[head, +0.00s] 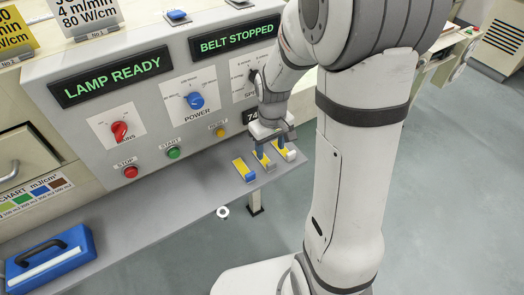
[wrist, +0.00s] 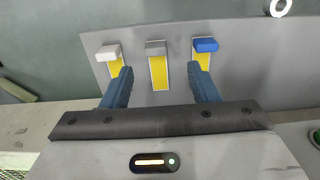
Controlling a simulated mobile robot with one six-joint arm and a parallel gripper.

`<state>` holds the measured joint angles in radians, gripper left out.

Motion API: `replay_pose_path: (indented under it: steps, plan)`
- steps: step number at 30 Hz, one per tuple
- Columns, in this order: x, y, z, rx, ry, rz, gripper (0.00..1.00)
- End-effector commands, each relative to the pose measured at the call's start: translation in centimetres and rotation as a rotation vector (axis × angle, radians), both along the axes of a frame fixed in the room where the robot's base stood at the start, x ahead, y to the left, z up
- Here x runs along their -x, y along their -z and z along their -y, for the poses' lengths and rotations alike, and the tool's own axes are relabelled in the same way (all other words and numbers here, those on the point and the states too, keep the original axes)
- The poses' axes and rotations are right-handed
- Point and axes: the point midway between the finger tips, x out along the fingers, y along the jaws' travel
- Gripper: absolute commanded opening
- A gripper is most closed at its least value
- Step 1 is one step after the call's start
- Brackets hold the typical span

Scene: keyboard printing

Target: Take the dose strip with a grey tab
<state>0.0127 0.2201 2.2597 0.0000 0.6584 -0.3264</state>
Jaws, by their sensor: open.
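Three yellow dose strips lie in a row on the grey ledge. The strip with the grey tab (wrist: 158,72) is the middle one in the wrist view, between my two blue fingers and apart from both. In the head view its grey tab (head: 268,166) shows partly beside my gripper (head: 271,153). My gripper, also in the wrist view (wrist: 160,70), is open and empty over the row. The white-tab strip (wrist: 109,54) is beside the left finger and the blue-tab strip (wrist: 204,47) beside the right one; the fingers partly cover both.
The control panel (head: 140,90) with knobs and buttons rises behind the ledge (head: 190,205). A white ring (head: 223,212) lies near the ledge's front edge. The ledge between case and strips is mostly clear.

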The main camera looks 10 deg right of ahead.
Motion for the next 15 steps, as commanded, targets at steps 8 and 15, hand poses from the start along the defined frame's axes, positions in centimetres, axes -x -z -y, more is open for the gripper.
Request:
replay_pose_path:
  steps: [8, 15]
  plan:
    - [-0.2, 3.1, 0.1, 0.000, -0.005, -0.006, 0.55]
    - [-0.2, 6.5, 0.6, 0.000, -0.003, -0.009, 0.55]
